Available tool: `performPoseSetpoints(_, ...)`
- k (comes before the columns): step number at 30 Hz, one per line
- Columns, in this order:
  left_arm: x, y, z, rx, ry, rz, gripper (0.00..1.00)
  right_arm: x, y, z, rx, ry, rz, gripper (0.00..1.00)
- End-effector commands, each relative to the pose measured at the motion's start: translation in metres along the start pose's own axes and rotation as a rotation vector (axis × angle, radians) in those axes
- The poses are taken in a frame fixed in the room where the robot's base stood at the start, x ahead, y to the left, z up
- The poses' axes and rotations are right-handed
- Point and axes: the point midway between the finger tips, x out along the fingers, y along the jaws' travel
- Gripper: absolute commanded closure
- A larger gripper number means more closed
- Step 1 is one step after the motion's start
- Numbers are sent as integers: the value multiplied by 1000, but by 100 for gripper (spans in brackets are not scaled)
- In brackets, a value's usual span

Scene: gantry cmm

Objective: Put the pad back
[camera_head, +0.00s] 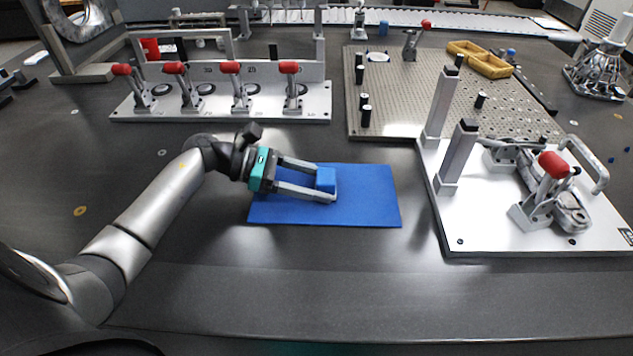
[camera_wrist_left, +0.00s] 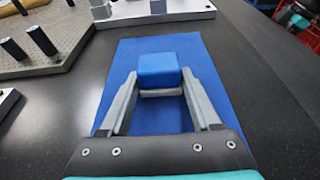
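The pad appears to be a small blue block (camera_head: 325,180) with a grey underside; it also shows in the left wrist view (camera_wrist_left: 158,70). My left gripper (camera_head: 327,184) reaches in from the left with a finger on each side of the block. In the left wrist view both fingertips (camera_wrist_left: 160,82) meet the block's sides, so the gripper looks shut on it. The block is over a flat blue mat (camera_head: 370,205); whether it touches the mat cannot be told. My right gripper is in neither view.
Right of the mat stands a white fixture plate (camera_head: 475,235) with tall posts and a red-handled clamp (camera_head: 553,165). Behind are a perforated plate (camera_head: 430,110) with black pegs and a row of red-handled clamps on a white base (camera_head: 220,110). The dark table's front is clear.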

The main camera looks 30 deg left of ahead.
Motion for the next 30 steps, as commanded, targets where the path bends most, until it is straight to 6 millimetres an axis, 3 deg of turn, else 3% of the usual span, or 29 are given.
performPoseSetpoints(1,0,0,0,0,0,0,32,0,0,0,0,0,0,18)
performPoseSetpoints(8,0,0,0,0,0,0,6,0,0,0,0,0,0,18)
performPoseSetpoints(17,-3,0,0,-1,1,0,6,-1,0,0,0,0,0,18)
performPoseSetpoints(20,-14,0,0,-3,3,1,6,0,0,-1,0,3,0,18)
performPoseSetpoints(22,-26,0,0,-3,4,1,6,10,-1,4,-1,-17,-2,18)
performPoseSetpoints(30,-84,0,1,-3,4,2,6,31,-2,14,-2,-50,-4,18)
